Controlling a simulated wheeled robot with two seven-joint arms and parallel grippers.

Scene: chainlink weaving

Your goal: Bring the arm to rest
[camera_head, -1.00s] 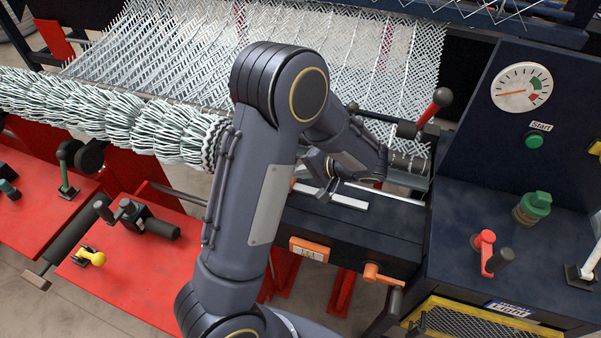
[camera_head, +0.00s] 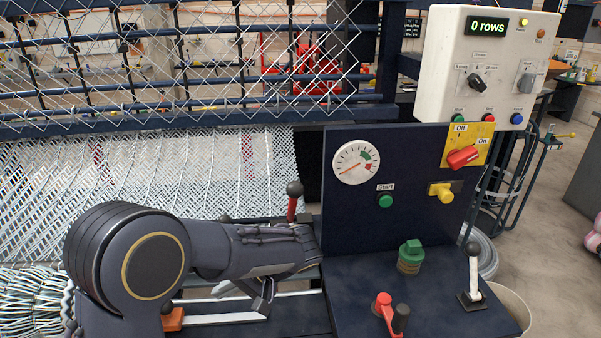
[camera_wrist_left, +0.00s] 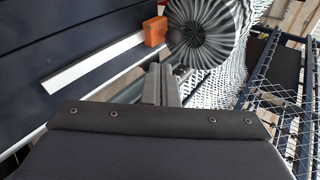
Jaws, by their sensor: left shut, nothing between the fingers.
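My left arm reaches in from the lower left of the head view, over the dark bench in front of the woven wire mesh (camera_head: 200,180). My left gripper (camera_head: 264,299) hangs at the arm's far end, just above a pale bar (camera_head: 215,318) on the bench. In the left wrist view my gripper's fingers (camera_wrist_left: 160,86) are together, with nothing between them. An orange block (camera_wrist_left: 155,31) and the pale bar (camera_wrist_left: 92,64) lie beyond the fingers. I cannot tell how high the fingers are above the bench. My right gripper is out of view.
A red-handled lever (camera_head: 293,200) stands close behind my forearm. Right of the arm is a dark panel with a gauge (camera_head: 356,162) and a green Start button (camera_head: 385,201). A green knob (camera_head: 410,256), red crank (camera_head: 385,308) and white lever (camera_head: 473,278) stand on the console. A control box (camera_head: 487,65) reads "0 rows".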

